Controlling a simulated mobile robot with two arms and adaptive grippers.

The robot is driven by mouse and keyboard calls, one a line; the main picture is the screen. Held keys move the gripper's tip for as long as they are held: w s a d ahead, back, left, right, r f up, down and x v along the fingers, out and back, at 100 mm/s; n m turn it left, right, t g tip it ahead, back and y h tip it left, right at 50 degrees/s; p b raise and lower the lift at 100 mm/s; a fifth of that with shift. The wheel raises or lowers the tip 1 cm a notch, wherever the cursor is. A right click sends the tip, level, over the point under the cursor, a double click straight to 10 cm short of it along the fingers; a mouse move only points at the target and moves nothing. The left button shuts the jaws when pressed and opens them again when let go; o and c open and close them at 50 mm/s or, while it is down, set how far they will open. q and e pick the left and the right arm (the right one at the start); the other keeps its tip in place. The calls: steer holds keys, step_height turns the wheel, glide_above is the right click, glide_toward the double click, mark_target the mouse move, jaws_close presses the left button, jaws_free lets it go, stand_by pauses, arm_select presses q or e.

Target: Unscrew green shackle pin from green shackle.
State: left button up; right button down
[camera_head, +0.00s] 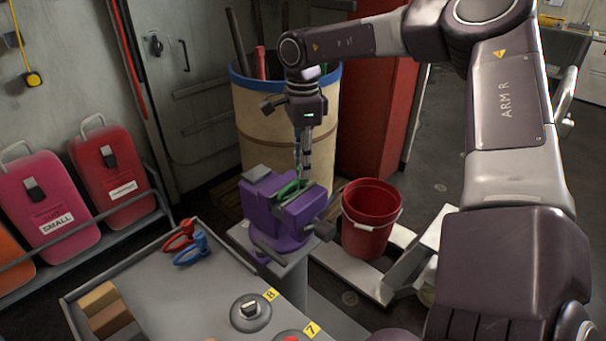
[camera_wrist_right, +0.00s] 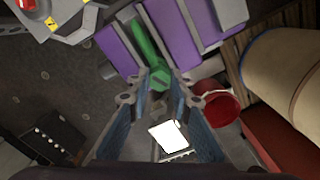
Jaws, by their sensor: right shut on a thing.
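The green shackle (camera_head: 287,191) sits in the jaws of a purple vise (camera_head: 262,209). In the right wrist view the green shackle (camera_wrist_right: 143,42) lies between the purple jaws, and a green hex-shaped end of the green shackle pin (camera_wrist_right: 158,78) points toward my gripper. My right gripper (camera_head: 303,174) reaches down onto the shackle from above. In the wrist view its fingertips (camera_wrist_right: 156,97) are closed in on either side of the pin's end, and the gripper is shut on it. The fingers hide part of the pin. My left gripper is in neither view.
A grey table (camera_head: 165,290) in front holds a red shackle (camera_head: 179,234), a blue shackle (camera_head: 191,249) and numbered round pieces. A red bucket (camera_head: 369,220) stands right of the vise. A tan barrel (camera_head: 325,125) with rods stands close behind it.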

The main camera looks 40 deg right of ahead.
steer(key=n, duration=0.5)
steer(key=shift+n+p, duration=0.35)
steer(key=shift+n, duration=0.05)
steer(key=n, duration=0.4)
steer(key=n, duration=0.2)
steer(key=shift+n+p, duration=0.3)
steer(key=shift+n, duration=0.1)
steer(key=n, duration=0.5)
steer(key=shift+n, duration=1)
steer(key=n+p, duration=0.1)
steer(key=n, duration=0.3)
steer(key=shift+n, duration=0.3)
